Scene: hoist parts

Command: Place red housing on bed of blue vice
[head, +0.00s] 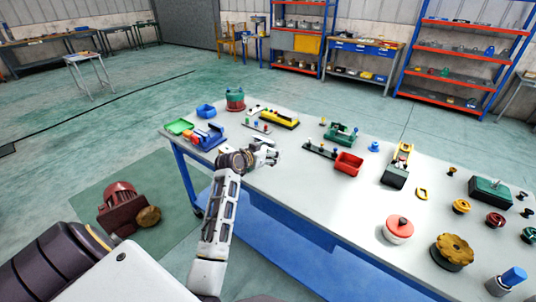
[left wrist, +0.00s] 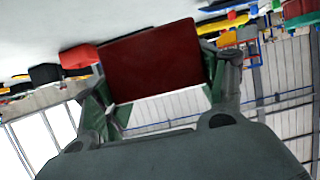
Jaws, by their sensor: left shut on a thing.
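The blue vice (head: 209,137) stands at the left end of the white table, beside a green tray. My left gripper (head: 268,154) is over the table, to the right of the vice and apart from it. In the left wrist view, the left gripper (left wrist: 160,98) is shut on a dark red, flat-faced block, the red housing (left wrist: 153,58), which sits between its two fingers. In the head view the housing is hidden by the gripper, or too small to make out. My right gripper is not in view.
On the white table (head: 300,200), a green tray (head: 180,126), a blue bin (head: 206,111) and a red-green pot (head: 235,98) are around the vice. A yellow tool (head: 279,118) lies behind my gripper. The front-middle tabletop is clear.

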